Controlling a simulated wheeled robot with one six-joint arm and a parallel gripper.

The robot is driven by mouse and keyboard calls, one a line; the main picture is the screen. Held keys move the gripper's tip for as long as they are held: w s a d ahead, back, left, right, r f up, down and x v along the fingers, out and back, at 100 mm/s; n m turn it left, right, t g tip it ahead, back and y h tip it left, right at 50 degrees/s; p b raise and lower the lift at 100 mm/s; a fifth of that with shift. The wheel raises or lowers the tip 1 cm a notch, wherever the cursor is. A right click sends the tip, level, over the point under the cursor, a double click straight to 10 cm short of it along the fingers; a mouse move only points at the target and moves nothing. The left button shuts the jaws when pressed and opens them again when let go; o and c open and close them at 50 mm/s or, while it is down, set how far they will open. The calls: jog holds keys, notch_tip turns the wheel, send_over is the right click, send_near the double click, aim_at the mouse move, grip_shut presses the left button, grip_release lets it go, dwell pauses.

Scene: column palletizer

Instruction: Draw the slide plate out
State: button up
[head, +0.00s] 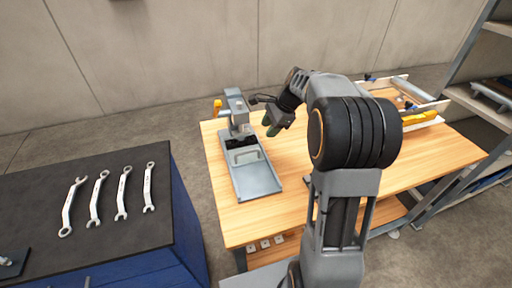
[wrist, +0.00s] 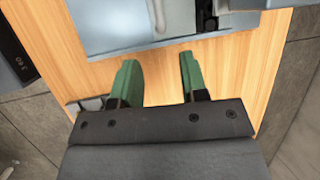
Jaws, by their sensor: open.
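A small grey machine (head: 238,108) with an upright column stands on the wooden table. A shallow grey tray-like base (head: 258,182) extends from it toward the near edge. The slide plate (head: 245,157) appears as a lighter grey piece with a raised handle in that base, close to the column. My gripper (head: 269,126) is in the air to the right of the machine, apart from it. In the wrist view its green fingers (wrist: 158,60) are open and empty over bare wood. The grey base (wrist: 108,25) lies just beyond the fingertips there, partly cut off by the frame.
The wooden table (head: 300,160) is bare between the machine and my arm. A dark-topped blue cabinet (head: 135,235) with several wrenches (head: 122,195) stands at left. Shelving (head: 475,105) stands at right.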

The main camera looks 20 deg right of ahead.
aim_at(256, 150)
jog(key=x, duration=1.1)
grip_shut()
dwell(0.3)
